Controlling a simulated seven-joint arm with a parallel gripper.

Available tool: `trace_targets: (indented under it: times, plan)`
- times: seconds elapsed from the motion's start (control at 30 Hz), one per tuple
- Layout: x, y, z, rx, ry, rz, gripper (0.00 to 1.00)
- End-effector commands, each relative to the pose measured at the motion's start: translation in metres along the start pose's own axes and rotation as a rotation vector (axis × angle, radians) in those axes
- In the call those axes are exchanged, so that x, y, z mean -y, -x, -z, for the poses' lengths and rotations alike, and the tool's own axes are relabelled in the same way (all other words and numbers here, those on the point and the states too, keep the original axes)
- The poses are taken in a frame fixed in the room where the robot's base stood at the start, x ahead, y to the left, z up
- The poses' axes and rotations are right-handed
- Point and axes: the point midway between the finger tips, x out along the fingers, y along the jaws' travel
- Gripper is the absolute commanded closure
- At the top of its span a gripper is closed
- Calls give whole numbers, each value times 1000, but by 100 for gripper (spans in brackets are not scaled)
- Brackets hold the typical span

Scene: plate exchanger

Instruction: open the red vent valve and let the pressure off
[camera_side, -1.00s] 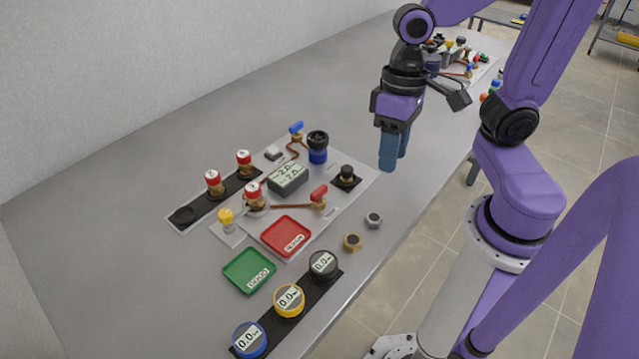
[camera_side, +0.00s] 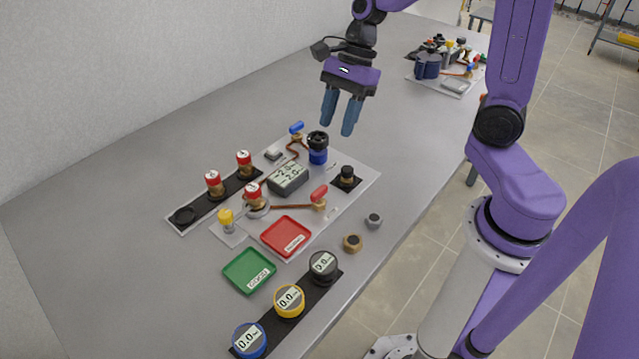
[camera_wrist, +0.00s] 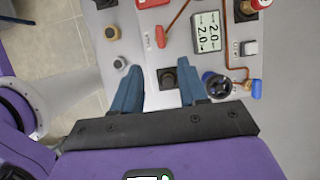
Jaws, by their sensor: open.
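The red vent valve (camera_side: 319,194) has a red lever on a brass body, at the right end of a copper pipe on the grey panel. It also shows in the wrist view (camera_wrist: 161,37), near the top centre. The display (camera_side: 288,177) behind it reads 2.0 on both lines, and the same display shows in the wrist view (camera_wrist: 207,32). My gripper (camera_side: 341,118) is open and empty, in the air above the far end of the panel. In the wrist view its two blue fingers (camera_wrist: 158,82) are spread apart, with the red valve beyond them and not touched.
A blue-handled valve (camera_side: 296,128) and a blue pump with a black knob (camera_side: 318,148) stand at the panel's far end. A red tray (camera_side: 286,236), a green tray (camera_side: 249,271) and several gauges lie nearer. Two nuts (camera_side: 352,243) lie right of the panel.

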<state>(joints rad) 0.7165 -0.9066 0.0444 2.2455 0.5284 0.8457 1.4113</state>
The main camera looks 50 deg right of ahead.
Motion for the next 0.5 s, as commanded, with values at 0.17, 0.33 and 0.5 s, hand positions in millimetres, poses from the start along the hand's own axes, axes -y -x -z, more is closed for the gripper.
trace_targets:
  times: [0.17,0.33,0.5]
  plan:
    - [-2,-35,1,-3,0,-9,57]
    - [-2,-63,1,-3,2,-7,57]
    - [-1,-87,1,-2,2,-5,57]
